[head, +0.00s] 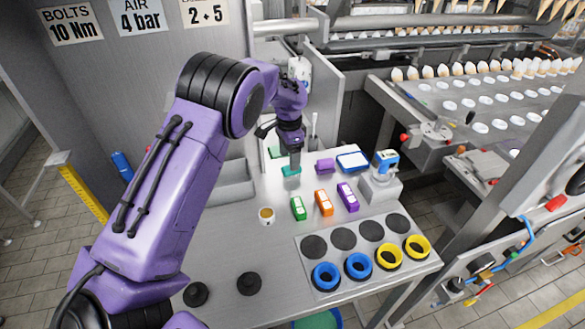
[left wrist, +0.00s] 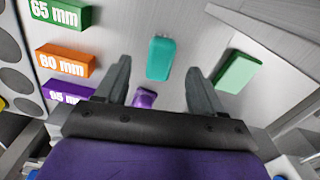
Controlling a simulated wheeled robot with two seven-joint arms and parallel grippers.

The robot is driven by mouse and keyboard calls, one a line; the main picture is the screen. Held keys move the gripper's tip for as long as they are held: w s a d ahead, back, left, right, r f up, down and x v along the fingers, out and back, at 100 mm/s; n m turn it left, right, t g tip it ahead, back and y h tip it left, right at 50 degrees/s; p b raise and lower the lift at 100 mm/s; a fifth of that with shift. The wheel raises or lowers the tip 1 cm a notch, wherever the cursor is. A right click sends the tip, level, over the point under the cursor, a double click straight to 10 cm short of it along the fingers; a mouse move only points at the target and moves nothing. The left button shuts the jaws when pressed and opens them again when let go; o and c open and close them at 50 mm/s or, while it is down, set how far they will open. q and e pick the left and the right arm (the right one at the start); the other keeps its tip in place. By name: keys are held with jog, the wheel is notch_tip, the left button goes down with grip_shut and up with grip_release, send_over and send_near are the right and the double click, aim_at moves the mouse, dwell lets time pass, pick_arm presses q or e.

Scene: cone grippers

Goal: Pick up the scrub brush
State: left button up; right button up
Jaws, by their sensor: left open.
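The scrub brush is most likely the teal block (head: 291,170) with a pale lower part, standing on the table below my left gripper. In the left wrist view the teal block (left wrist: 160,57) shows between the two fingertips, with a gap on each side. My left gripper (left wrist: 158,64) is open and empty, pointing down over it. In the head view the left gripper (head: 291,158) is small, and I cannot tell its exact height above the block. My right gripper is not in view.
A green block (left wrist: 240,72) lies right of the fingers and a purple item (left wrist: 144,98) shows between them. Green (head: 298,208), orange (head: 323,203) and purple (head: 347,196) labelled blocks stand nearer. A cup (head: 266,216), grey tray (head: 234,182) and blue-topped device (head: 383,172) are around.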

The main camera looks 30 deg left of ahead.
pick_arm(q)
jog(key=f, duration=0.2)
jog(key=f+p, duration=0.1)
jog(key=f, duration=0.1)
jog(key=f+p, duration=0.1)
jog(key=shift+w+d+f, duration=0.1)
jog(key=shift+w+f, duration=0.3)
jog(key=shift+s, duration=0.15)
jog(key=c, duration=1.1)
jog(key=shift+o, duration=0.2)
jog(key=shift+r, duration=0.1)
jog(key=shift+r+b, duration=0.2)
jog(key=shift+b, duration=0.1)
notch_tip(320, 180, up, 3)
jog(key=shift+d+f+b, duration=0.1)
jog(key=shift+b, duration=0.7)
jog(key=s+d+r+b, duration=0.3)
jog(key=s+r, duration=0.6)
jog(key=s, duration=0.4)
jog(key=shift+d+r+b, duration=0.3)
jog(key=shift+d+r, duration=0.05)
jog(key=shift+d, duration=0.45)
